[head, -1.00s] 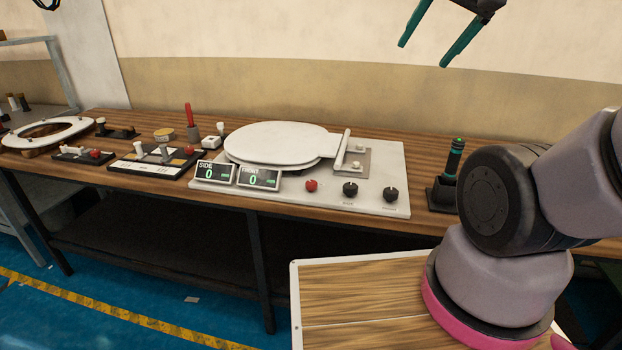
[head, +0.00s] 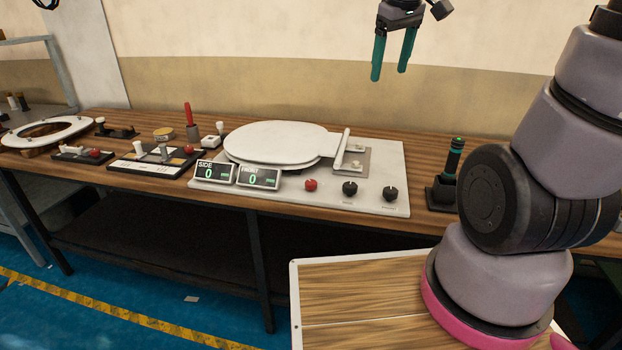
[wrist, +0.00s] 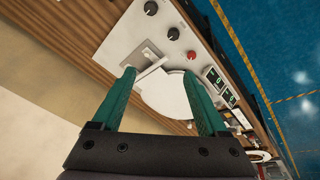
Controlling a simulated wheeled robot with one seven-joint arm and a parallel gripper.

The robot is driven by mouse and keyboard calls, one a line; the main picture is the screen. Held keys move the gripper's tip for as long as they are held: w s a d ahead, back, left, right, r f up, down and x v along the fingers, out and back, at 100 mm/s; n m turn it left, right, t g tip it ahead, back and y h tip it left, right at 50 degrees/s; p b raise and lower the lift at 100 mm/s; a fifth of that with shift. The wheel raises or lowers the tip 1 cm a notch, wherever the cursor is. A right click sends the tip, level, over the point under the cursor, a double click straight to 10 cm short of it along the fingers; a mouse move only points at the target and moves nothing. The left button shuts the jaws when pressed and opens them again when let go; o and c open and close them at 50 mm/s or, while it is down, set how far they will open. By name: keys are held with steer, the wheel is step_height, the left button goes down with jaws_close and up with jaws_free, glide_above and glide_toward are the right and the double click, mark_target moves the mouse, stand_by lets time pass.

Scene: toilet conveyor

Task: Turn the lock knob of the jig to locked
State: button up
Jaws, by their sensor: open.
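The jig (head: 375,204) is a white plate on the wooden bench with a round white toilet seat (head: 275,139) lying on it. Along its front right edge are two black knobs, a left one (head: 349,188) and a right one (head: 390,193), and a red knob or button (head: 310,185). The labels are too small to read, so I cannot tell which is the lock knob. My gripper (head: 389,74) is open and empty, high above the jig, fingers pointing down. The wrist view shows both black knobs (wrist: 151,8) (wrist: 173,34) beyond the fingertips (wrist: 159,73).
Two small displays (head: 236,175), both reading 0, stand at the jig's front left. A black and green handheld tool (head: 453,160) stands in a holder to its right. Trays with small parts (head: 155,165) and another seat ring (head: 45,131) lie to the left. The air above the jig is clear.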

steer(key=w+a+f+n+g, duration=0.2)
steer(key=w+a+f+n, duration=0.3)
steer(key=w+f+n, duration=0.45)
steer(key=n+g, duration=0.2)
steer(key=n, duration=0.7)
glide_toward(311, 182)
step_height(311, 182, down, 8)
steer(key=shift+d+f, duration=0.15)
steer(key=shift+f, duration=0.1)
jaws_close()
